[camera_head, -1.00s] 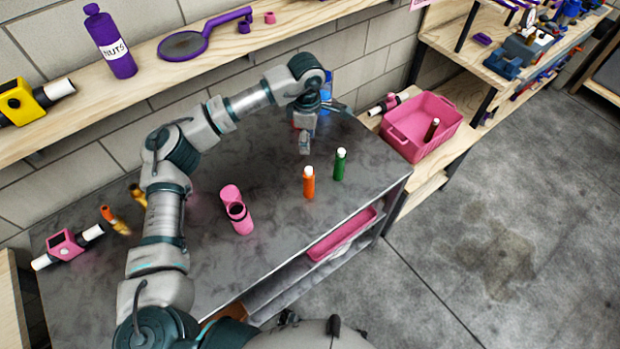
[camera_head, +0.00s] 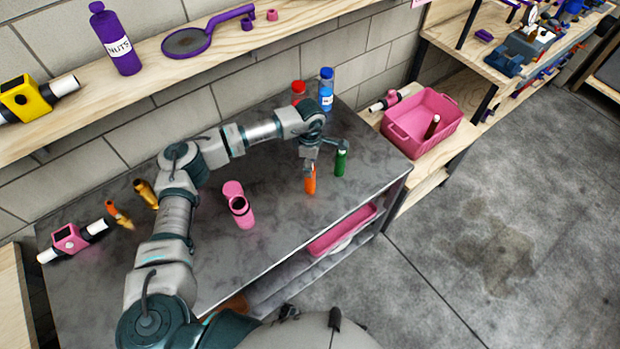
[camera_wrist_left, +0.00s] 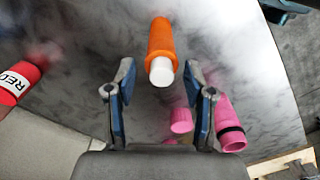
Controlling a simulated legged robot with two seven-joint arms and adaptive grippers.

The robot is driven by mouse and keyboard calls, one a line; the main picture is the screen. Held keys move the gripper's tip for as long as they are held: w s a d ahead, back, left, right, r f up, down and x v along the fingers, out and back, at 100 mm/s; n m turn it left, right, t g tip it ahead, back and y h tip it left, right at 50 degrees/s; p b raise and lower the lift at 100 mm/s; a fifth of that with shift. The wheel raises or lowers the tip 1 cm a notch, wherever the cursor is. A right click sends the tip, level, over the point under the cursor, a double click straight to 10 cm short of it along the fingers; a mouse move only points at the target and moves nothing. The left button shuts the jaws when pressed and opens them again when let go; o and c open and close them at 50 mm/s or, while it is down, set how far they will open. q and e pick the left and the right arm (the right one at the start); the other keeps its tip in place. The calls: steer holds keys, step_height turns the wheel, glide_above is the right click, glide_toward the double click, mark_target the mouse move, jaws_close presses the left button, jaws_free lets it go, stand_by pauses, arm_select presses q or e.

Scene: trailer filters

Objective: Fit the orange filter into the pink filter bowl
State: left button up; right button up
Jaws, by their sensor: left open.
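My right gripper is not in view.
Red (camera_head: 298,92) and blue (camera_head: 326,90) bottles stand at the back. A pink bin (camera_head: 422,122) is on the right. The table between bowl and orange filter is clear.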

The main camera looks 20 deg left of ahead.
arm_select(q)
jaws_close()
steer(key=shift+r, duration=0.45)
step_height(320, 180, up, 3)
steer(key=shift+d+f+b, duration=0.1)
steer(key=shift+d+b, duration=0.05)
steer(key=shift+b, duration=0.2)
steer(key=w+d+r+b, duration=0.1)
steer(key=w+d, duration=0.5)
steer(key=d, duration=0.8)
steer(key=shift+w+d+r+b, duration=0.15)
steer(key=shift+d+r+b, duration=0.1)
steer(key=shift+b, duration=0.55)
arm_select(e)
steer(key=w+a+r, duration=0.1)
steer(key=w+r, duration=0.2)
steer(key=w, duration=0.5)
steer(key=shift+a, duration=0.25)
arm_select(q)
steer(key=shift+a, duration=0.1)
